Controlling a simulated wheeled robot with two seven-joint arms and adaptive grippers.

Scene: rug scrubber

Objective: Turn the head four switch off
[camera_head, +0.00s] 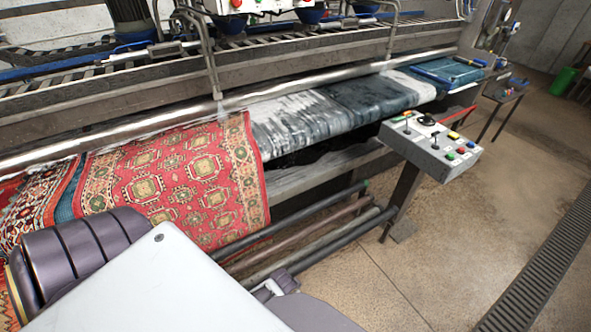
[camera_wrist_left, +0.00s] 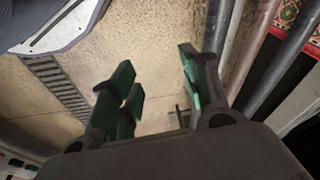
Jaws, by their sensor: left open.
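A grey control box (camera_head: 431,143) stands on a post at the right end of the machine. Its sloped top has small levers, a black knob and several coloured buttons. A white panel (camera_head: 263,5) with red and green switches is cut off by the top edge of the head view. No labels are legible, so I cannot tell which switch is head four or how it is set. My left gripper (camera_wrist_left: 160,88) is open and empty in the left wrist view, its green-padded fingers apart above the floor. It is not clearly visible in the head view. My right gripper is not in view.
A red patterned rug (camera_head: 185,180) and a grey-blue rug (camera_head: 335,108) drape over the machine bed. Dark horizontal bars (camera_head: 320,240) run low along its front. A floor grate (camera_head: 545,265) lies at the right. The concrete floor (camera_head: 465,225) between box and grate is clear.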

